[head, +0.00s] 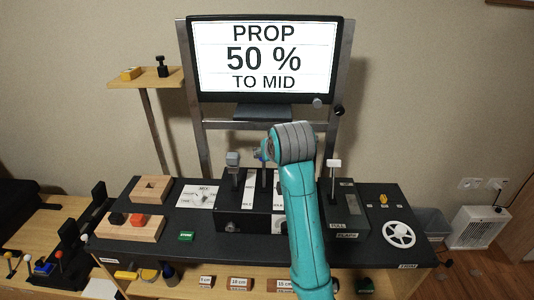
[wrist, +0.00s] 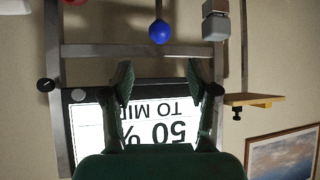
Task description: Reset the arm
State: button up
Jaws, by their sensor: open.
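My arm (head: 302,205) rises in teal in front of the panel in the head view, its grey-banded joint over the levers. My gripper (wrist: 160,82) shows in the wrist view with its two dark green fingers spread apart and nothing between them. The grey knob (head: 233,158) also shows in the head view, left of my arm.
A monitor (head: 266,98) reading "PROP 50 % TO MID" stands behind the panel. A white-topped lever (head: 334,164) is right of my arm, with a white handwheel (head: 399,234) farther right. A wooden tray (head: 112,231) and small shelf (head: 118,84) are at left.

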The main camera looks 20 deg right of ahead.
jog(key=shift+v, duration=0.8)
jog(key=s+f+t, duration=0.1)
jog(key=s+f, duration=0.5)
jog(key=f, duration=0.5)
jog(key=s+f, duration=0.6)
jog(key=f, duration=0.6)
jog(key=s+f+t, duration=0.1)
jog(key=s+f, duration=0.3)
jog(key=s, duration=0.5)
jog(key=s+f, duration=0.3)
jog(key=s, duration=0.5)
jog(key=s+r+t, duration=0.1)
jog(key=s+r, duration=0.2)
jog(key=s, duration=1)
jog(key=s+r+t, duration=0.1)
jog(key=s+r, duration=0.3)
jog(key=s, duration=1)
jog(key=shift+d+r+n+y, duration=0.3)
jog(key=shift+d, duration=0.15)
